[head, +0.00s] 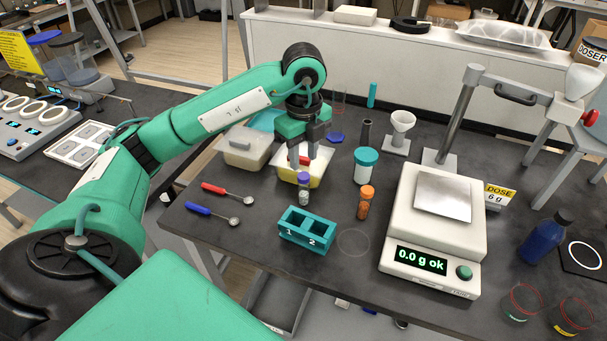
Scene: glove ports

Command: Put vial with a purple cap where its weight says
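The vial with a purple cap (304,190) stands upright on the dark table, in front of a tub with yellow contents. My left gripper (306,165) points down just above and behind it; its fingers look apart, with no clear grip on the vial. A teal rack (307,232) with slots marked 1 and 2 stands in front of the vial; no vial shows in it. The white scale (434,225) at the right has a bare pan and reads "0.0 g ok". A sign (498,194) beside it reads "DOSE 6 g". My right gripper is not in view.
An orange-capped vial (366,202) and a teal-lidded white jar (366,165) stand between rack and scale. Red (228,191) and blue (212,213) handled spoons lie at left. A funnel (401,130) stands behind. A dark blue bottle (542,238) and glass cups are at right.

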